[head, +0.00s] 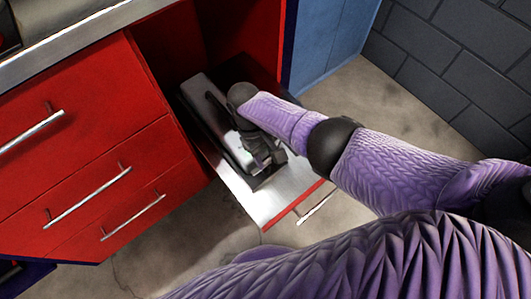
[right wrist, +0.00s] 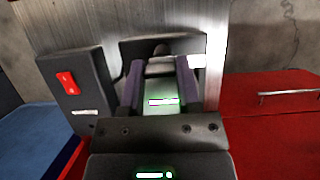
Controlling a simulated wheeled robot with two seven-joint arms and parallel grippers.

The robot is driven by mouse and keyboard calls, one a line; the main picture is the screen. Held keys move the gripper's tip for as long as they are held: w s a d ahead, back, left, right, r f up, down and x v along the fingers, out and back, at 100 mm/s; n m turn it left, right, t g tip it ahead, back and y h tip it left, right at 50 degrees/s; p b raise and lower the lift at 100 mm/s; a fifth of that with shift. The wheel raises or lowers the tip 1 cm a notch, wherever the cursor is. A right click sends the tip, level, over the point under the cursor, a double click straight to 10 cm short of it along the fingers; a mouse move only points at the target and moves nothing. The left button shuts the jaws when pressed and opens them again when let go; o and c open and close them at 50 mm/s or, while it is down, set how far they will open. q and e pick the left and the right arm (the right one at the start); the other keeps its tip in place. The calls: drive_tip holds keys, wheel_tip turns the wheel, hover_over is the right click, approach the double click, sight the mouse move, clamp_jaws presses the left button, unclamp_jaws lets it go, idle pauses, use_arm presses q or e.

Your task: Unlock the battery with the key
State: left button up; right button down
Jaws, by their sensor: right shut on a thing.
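The battery (head: 207,112) is a long grey block with a dark handle, lying in the pulled-out drawer of the red cabinet. Its dark body (right wrist: 76,100) also shows in the right wrist view, with a red switch on it. My right gripper (head: 262,160) is over the battery's front end. In the right wrist view its two fingers (right wrist: 161,78) are closed on a small grey piece (right wrist: 161,65), which I take for the key. The fingers hide most of it, and I cannot tell how deep it sits in the lock. My left gripper is not in view.
The open drawer (head: 277,200) has a bare metal floor at its front and a red front with a bar handle. Red closed drawers (head: 95,185) stand at the left under a metal worktop (head: 85,35). A blue cabinet (head: 330,40) stands behind.

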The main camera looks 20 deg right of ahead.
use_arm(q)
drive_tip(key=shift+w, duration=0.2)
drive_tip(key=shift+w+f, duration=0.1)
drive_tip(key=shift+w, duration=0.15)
use_arm(e)
drive_tip(key=shift+c, duration=1.6)
unclamp_jaws()
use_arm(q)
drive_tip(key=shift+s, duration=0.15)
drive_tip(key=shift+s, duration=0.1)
